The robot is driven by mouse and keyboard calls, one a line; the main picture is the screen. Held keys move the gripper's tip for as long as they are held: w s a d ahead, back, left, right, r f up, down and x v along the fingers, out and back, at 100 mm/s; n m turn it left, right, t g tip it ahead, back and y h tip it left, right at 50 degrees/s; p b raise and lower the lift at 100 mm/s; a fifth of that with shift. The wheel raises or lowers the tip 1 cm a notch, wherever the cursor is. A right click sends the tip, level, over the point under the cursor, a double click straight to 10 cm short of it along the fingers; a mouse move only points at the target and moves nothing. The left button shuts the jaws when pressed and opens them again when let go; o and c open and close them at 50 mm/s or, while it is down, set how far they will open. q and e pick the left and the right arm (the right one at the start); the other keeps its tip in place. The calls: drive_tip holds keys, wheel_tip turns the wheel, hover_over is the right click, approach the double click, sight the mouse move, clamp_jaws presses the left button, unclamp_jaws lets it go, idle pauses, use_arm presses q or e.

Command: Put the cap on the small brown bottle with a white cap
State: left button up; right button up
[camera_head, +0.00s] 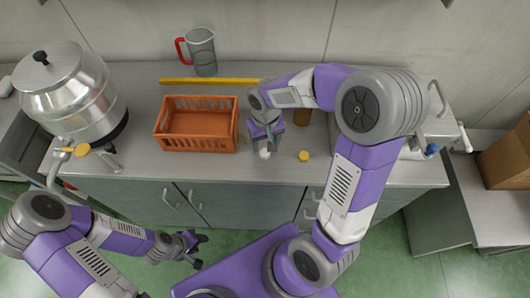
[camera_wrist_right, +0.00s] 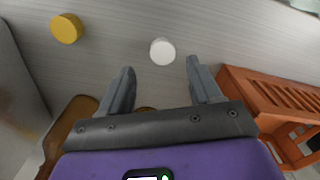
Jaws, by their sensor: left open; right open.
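A white cap (camera_head: 264,154) lies on the counter near its front edge. In the right wrist view the white cap (camera_wrist_right: 162,51) shows beyond the fingertips, roughly in line with the gap between them. My right gripper (camera_head: 267,142) is open and empty, pointing down just behind the cap. A brown bottle (camera_head: 302,117) stands to the right of this gripper, partly hidden by my arm; it also shows in the right wrist view (camera_wrist_right: 68,132). A small brown edge (camera_wrist_right: 146,109) peeks out at the gripper's palm; I cannot tell what it is. My left gripper (camera_head: 196,248) is open and empty, in front of the counter.
A yellow cap (camera_head: 304,156) lies right of the white one. An orange crate (camera_head: 197,145) stands left of my right gripper. A grey jug with a red handle (camera_head: 201,52), a yellow strip (camera_head: 205,81) and a steel vessel (camera_head: 68,90) stand further back or left.

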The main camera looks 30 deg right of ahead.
sight(265, 152)
drive_tip(key=f, duration=0.2)
drive_tip(key=f+b, duration=0.1)
drive_tip(key=shift+s+a+f, duration=0.1)
drive_tip(key=shift+a, duration=0.15)
drive_tip(key=shift+f, duration=0.5)
drive_tip(key=c, duration=1.1)
wheel_tip(265, 152, up, 10)
drive_tip(key=p, duration=0.2)
drive_tip(key=shift+r+p, duration=0.1)
drive_tip(key=shift+p, duration=0.3)
